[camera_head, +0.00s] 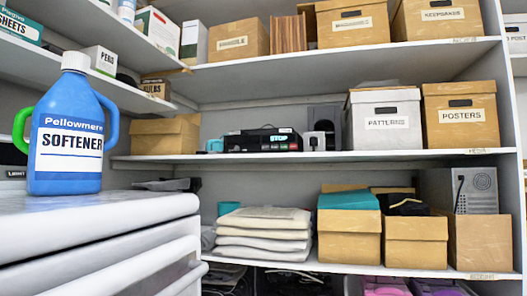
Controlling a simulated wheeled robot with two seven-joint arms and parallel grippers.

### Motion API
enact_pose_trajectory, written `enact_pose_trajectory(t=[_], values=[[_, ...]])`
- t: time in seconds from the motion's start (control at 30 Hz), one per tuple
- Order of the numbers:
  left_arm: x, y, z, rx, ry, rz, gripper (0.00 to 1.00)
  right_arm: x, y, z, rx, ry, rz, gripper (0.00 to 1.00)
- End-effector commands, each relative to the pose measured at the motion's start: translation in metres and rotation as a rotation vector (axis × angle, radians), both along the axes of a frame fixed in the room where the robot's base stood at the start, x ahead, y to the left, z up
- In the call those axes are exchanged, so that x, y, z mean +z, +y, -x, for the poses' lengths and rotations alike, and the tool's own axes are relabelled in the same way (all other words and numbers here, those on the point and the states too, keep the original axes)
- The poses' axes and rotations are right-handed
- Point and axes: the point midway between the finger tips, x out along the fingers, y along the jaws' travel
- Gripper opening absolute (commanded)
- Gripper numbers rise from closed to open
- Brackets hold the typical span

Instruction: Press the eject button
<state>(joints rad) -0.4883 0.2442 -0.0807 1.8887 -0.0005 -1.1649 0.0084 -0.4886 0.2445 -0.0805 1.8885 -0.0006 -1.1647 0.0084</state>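A black device (240,145), looking like a video player, sits on the middle shelf against the back. A lit panel on its front (279,139) reads "STOP", with a row of small red and pale marks just below. The eject button cannot be told apart at this size. Neither of my grippers is in view.
A blue softener bottle (66,150) stands on a white rounded unit (90,212) at the near left. A brown box (165,136) is left of the device, and a white box (384,118) is to its right. Shelf space in front of the device looks clear.

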Motion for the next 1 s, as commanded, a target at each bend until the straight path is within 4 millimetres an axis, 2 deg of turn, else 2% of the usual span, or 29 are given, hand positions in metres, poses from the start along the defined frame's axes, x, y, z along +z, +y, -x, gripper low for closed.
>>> enact_pose_trajectory(t=[0.33,0.37,0.6,0.63,1.0], values=[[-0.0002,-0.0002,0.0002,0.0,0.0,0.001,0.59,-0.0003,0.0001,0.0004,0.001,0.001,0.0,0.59],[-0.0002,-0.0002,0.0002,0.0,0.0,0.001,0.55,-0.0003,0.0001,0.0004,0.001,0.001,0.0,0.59],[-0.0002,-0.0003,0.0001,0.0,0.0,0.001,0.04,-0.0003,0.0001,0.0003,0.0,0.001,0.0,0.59],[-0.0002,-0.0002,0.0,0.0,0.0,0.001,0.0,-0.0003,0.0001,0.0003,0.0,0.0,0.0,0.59],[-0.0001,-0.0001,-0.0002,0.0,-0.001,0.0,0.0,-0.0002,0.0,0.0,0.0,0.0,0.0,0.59]])
